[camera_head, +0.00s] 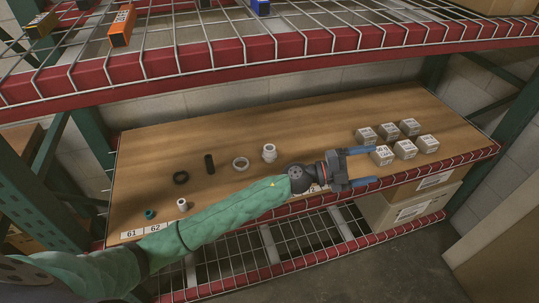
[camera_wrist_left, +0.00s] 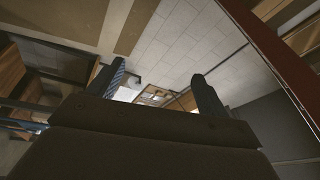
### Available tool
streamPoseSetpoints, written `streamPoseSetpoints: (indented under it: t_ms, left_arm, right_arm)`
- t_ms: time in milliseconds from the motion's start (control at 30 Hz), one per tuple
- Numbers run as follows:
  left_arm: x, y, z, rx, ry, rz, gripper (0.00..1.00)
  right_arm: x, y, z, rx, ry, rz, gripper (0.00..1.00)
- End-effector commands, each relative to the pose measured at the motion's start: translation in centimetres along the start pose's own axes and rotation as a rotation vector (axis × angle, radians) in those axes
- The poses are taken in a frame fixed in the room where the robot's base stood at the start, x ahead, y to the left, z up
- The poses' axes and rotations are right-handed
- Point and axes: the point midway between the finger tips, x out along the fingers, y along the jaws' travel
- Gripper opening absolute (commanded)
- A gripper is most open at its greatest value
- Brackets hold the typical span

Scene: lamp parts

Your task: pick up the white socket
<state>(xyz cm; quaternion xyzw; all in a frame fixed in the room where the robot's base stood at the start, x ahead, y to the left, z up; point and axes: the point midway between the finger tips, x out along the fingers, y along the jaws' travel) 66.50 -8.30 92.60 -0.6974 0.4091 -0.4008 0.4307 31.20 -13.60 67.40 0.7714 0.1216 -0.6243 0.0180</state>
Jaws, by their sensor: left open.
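A white stepped cylinder (camera_head: 269,152), which looks like a socket, stands on the wooden shelf board (camera_head: 300,125) near its middle. A smaller white cylinder (camera_head: 182,204) stands near the front left; I cannot tell for certain which one is the white socket. My left gripper (camera_head: 362,166) is open with blue fingers pointing right, to the right of both white parts and by the small boxes. Nothing shows held between its fingers. In the left wrist view the open fingers (camera_wrist_left: 160,85) frame only distant floor and walls. My right gripper is not in view.
A white ring (camera_head: 240,163), a black tube (camera_head: 209,164), a black ring (camera_head: 181,177) and a teal part (camera_head: 149,214) lie left of the stepped cylinder. Several small boxes (camera_head: 404,149) sit at the right. A wire shelf (camera_head: 270,48) hangs above. The board's back middle is clear.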

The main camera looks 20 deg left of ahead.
Motion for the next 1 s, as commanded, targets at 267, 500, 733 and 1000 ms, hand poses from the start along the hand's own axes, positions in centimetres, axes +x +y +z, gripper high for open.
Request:
streamPoseSetpoints:
  t_ms: [267, 500, 733, 1000]
  left_arm:
    - [-1.9, 4.2, 4.0, 0.223, 0.197, 0.501, 0.78]
    - [-8.9, 5.0, 12.0, 0.342, 0.196, 1.008, 0.78]
    - [-18.2, 0.9, 20.4, 0.374, 0.045, 1.473, 0.78]
    - [-25.0, -4.2, 24.9, 0.35, -0.124, 1.756, 0.78]
  right_arm:
    - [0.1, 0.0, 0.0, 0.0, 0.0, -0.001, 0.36]
    - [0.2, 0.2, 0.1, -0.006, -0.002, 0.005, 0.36]
    - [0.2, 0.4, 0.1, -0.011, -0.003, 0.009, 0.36]
    - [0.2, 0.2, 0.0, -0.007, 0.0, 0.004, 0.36]
